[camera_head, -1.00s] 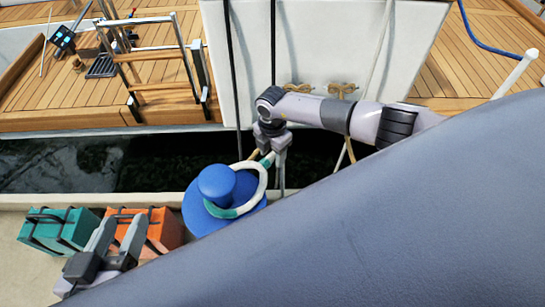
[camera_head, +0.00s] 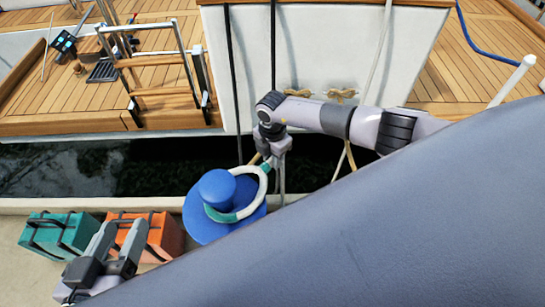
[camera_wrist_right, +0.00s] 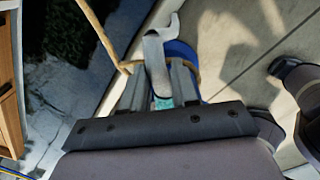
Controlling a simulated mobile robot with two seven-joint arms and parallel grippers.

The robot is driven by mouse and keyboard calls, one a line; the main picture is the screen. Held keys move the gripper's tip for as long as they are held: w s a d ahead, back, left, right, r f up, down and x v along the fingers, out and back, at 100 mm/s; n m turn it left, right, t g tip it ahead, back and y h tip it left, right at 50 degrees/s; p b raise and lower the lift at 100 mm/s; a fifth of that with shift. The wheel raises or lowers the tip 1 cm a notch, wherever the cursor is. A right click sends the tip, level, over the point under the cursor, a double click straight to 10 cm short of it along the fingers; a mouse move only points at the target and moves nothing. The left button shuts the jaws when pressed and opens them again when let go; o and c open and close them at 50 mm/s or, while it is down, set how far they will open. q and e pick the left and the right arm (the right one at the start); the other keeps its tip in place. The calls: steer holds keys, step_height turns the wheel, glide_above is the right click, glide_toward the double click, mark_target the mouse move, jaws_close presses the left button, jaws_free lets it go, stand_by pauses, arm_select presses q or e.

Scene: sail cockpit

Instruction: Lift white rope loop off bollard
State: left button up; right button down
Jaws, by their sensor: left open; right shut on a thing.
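The white rope loop (camera_head: 262,187) with green bands lies around the blue bollard (camera_head: 217,188) in the head view. Its right side rises to my right gripper (camera_head: 269,160), which is shut on it just right of the bollard's head. In the right wrist view the white rope (camera_wrist_right: 155,60) passes up between the fingers of my right gripper (camera_wrist_right: 163,90), with a green band there and the blue bollard (camera_wrist_right: 181,52) behind. My left gripper (camera_head: 121,240) is open and empty at lower left, in front of the orange case.
A teal case (camera_head: 58,235) and an orange case (camera_head: 150,232) stand left of the bollard on the quay. Dark water (camera_head: 70,168) separates the quay from the boat. A wooden ladder (camera_head: 160,75) stands on the boat's deck. A large grey surface covers the lower right.

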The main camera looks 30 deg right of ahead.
mark_target(263, 165)
steer(key=shift+r+p, duration=0.3)
steer(key=shift+r, duration=0.15)
steer(key=shift+a, duration=0.15)
steer(key=shift+s+a+p, duration=0.3)
steer(key=shift+a+p, duration=0.15)
steer(key=shift+a, duration=0.4)
steer(key=shift+s+a+p, duration=0.3)
steer(key=shift+a+p, duration=0.1)
steer(key=shift+a, duration=0.4)
